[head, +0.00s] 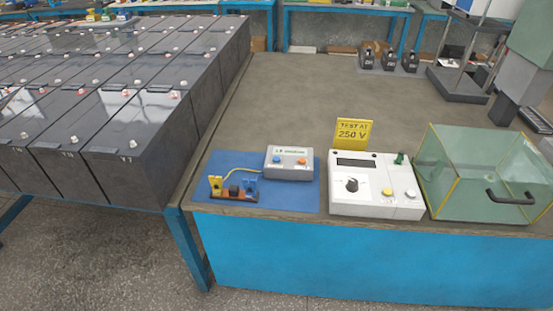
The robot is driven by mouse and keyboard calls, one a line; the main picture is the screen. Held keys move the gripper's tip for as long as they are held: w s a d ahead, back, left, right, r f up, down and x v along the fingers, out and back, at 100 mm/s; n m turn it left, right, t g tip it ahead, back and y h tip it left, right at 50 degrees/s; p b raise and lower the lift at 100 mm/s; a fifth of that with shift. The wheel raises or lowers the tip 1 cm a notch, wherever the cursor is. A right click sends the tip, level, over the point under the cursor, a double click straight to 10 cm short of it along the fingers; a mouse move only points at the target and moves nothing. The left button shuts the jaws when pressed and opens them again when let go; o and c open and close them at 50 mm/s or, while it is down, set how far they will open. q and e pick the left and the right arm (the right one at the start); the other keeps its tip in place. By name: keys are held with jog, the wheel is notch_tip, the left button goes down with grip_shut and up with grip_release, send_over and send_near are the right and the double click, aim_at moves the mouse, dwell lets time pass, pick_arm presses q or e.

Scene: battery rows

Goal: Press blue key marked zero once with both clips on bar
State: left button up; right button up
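A small grey meter box (289,149) lies on the blue mat (292,198) near the table's front left corner. A yellowish lead runs toward the box. Neither gripper is in view.
A white instrument (375,201) with a knob and a yellow "TEST AT 250 V" sign (353,133) stand right of the mat. A clear green-tinted box (465,170) with a black handle is farther right. Black battery rows (140,145) fill the left. The table's middle (300,95) is clear.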

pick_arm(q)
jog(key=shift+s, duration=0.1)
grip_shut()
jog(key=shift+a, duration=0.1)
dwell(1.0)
